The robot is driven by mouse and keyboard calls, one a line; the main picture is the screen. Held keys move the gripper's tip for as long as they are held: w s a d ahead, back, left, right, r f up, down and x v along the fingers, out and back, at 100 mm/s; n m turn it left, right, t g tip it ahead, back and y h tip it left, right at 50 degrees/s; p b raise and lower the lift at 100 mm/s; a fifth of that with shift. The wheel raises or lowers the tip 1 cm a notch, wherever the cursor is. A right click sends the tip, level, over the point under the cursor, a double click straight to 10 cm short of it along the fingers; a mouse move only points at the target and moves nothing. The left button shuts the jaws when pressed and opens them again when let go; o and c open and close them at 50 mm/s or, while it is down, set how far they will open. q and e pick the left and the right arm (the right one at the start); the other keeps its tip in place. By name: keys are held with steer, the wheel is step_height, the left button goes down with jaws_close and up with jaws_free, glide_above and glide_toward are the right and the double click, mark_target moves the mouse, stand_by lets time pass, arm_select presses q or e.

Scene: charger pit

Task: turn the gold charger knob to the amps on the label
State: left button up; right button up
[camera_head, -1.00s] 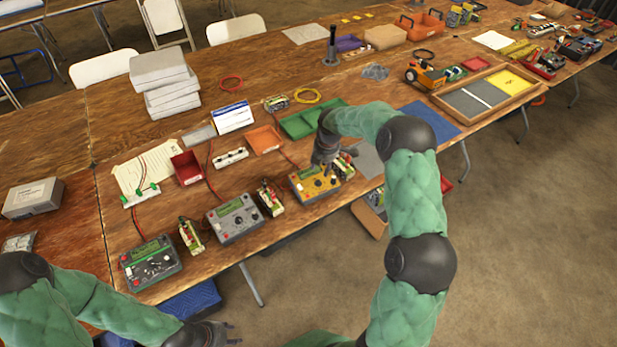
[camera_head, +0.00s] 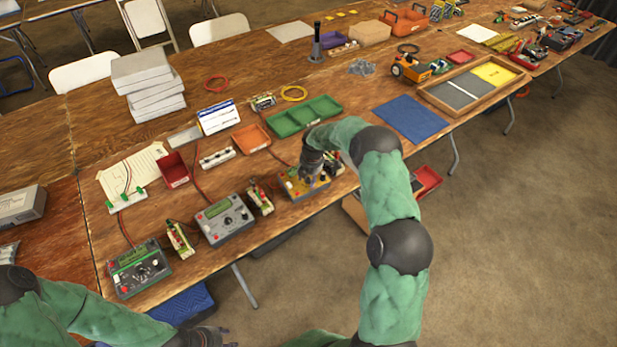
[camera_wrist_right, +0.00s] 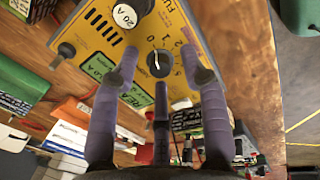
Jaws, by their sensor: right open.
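The gold charger (camera_head: 291,190) stands near the table's front edge, partly covered by my right gripper (camera_head: 309,178). In the right wrist view its yellow face (camera_wrist_right: 85,45) fills the top. A dark round knob (camera_wrist_right: 159,63) with a white pointer line sits there, with printed numbers beside it. My left gripper (camera_head: 216,337) is low at the bottom edge.
Grey charger (camera_head: 225,217) and a dark charger (camera_head: 140,270) stand to the left, with battery packs between them. An orange tray (camera_head: 251,138) and a green tray (camera_head: 304,115) lie behind. A blue mat (camera_head: 412,120) lies to the right.

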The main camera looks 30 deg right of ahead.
jaws_close()
steer(key=shift+m, duration=0.3)
steer(key=m+b, duration=0.1)
steer(key=m, duration=0.2)
steer(key=shift+m, duration=0.3)
steer(key=m, duration=0.4)
steer(key=shift+m+b, duration=0.3)
steer(key=shift+b, duration=0.05)
steer(key=m, duration=0.4)
steer(key=shift+b, duration=0.3)
steer(key=m, duration=0.4)
steer(key=shift+m, duration=0.3)
steer(key=shift+m+b, duration=0.3)
